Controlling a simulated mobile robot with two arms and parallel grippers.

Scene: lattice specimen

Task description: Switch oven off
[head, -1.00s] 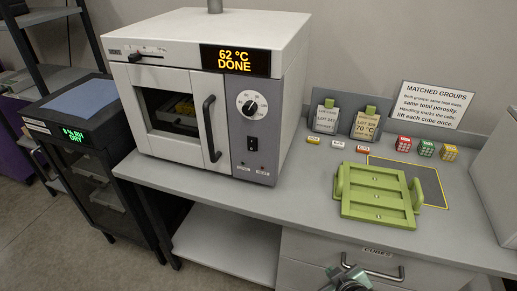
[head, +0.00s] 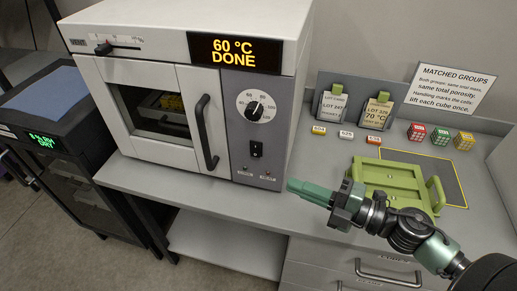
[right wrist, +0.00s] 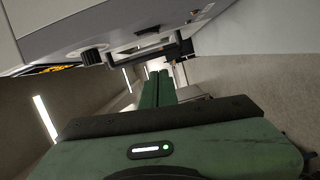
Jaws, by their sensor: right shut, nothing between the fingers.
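The white oven (head: 140,95) stands on the grey bench with its door closed, and its display (head: 234,53) reads 60 °C DONE. On its grey panel are a round temperature dial (head: 256,106) and, below it, a black power switch (head: 256,149). A small light shows near the panel's bottom edge. My right gripper (head: 290,184) is shut and empty, in front of and a little right of the panel's lower part, apart from it. In the right wrist view its green fingers (right wrist: 155,88) are together; the dial (right wrist: 93,56) and the switch (right wrist: 150,31) show above them. My left gripper is out of view.
A green tray (head: 395,172) with handles sits on the bench behind my right arm. Red, green and yellow cubes (head: 440,135), small number tags and lot cards stand at the back. A black cabinet (head: 70,150) with a DRY display is at left.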

